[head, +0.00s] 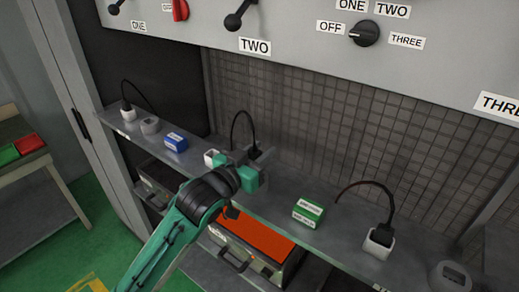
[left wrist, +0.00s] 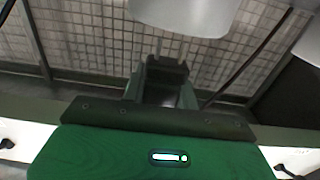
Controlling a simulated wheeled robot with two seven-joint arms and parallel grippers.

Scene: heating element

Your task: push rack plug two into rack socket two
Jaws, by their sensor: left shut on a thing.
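My left gripper (head: 256,172) is shut on rack plug two, a black plug (head: 253,151) with a black cable arching up behind it, above the shelf. In the left wrist view the dark plug (left wrist: 165,75) sits beyond the green gripper body. Two thin prongs point from it toward a pale rounded body (left wrist: 185,10), which looks like rack socket two. The prongs show between plug and body; I cannot tell whether their tips have entered it. In the head view my gripper and arm hide most of that place. My right gripper is not in view.
A switch panel (head: 300,50) overhangs the back.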

